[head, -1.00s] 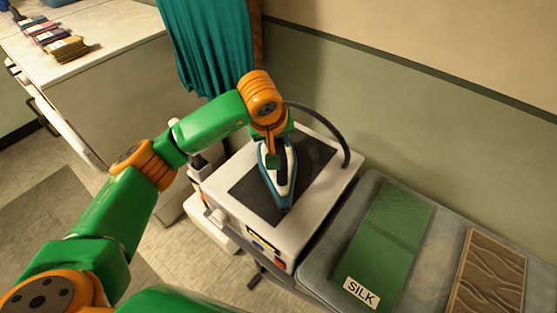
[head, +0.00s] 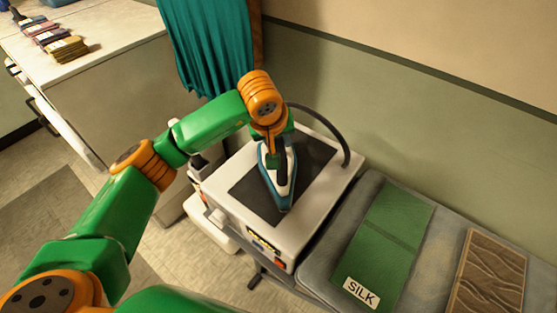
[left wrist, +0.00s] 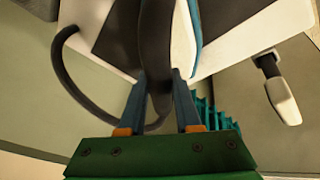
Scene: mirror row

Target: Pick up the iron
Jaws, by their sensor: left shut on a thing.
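The iron (head: 284,190) has a blue and white body and a dark handle. In the head view it is on the dark pad (head: 312,160) on top of a white box-shaped station (head: 225,192), its tip toward the front. My left gripper (head: 277,150) is over its rear part, shut on its handle. In the left wrist view the two fingers (left wrist: 160,92) are on either side of the dark handle (left wrist: 156,40). Whether the iron's sole touches the pad cannot be told. My right gripper does not show.
A dark hose (head: 335,128) arcs behind the station. To the right is a grey padded board (head: 405,275) with a green cloth (head: 385,240) labelled SILK and a brown patterned cloth (head: 490,275). A teal curtain (head: 210,45) hangs behind. A counter (head: 105,45) with folded cloths is at the left.

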